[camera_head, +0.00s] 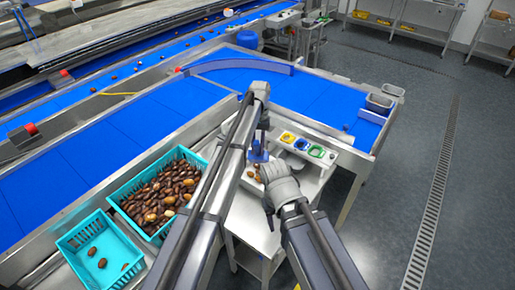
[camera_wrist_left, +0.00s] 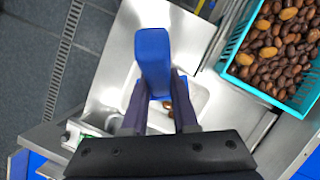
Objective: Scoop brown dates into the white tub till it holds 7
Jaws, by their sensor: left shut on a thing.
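My left gripper (camera_head: 259,146) is shut on a blue scoop (camera_head: 258,157). The blue handle (camera_wrist_left: 152,62) stands between the fingers in the left wrist view. The scoop is over the white tub (camera_wrist_left: 200,103), which stands on the steel table. A few brown dates (camera_wrist_left: 168,104) show there, partly hidden by the fingers; I cannot count them. In the head view my arms hide most of the tub. My right gripper (camera_head: 275,178) is beside the tub; its fingers are too unclear to tell open from shut. A teal crate (camera_head: 112,203) full of brown and lighter dates stands left of my left arm.
A smaller teal crate (camera_head: 66,247) with a few dates is at the lower left. Blue conveyor belts (camera_head: 110,145) run behind the crates. A panel with yellow, blue and green parts (camera_head: 302,146) is beyond the tub. Grey bins (camera_head: 379,104) stand at the far belt end.

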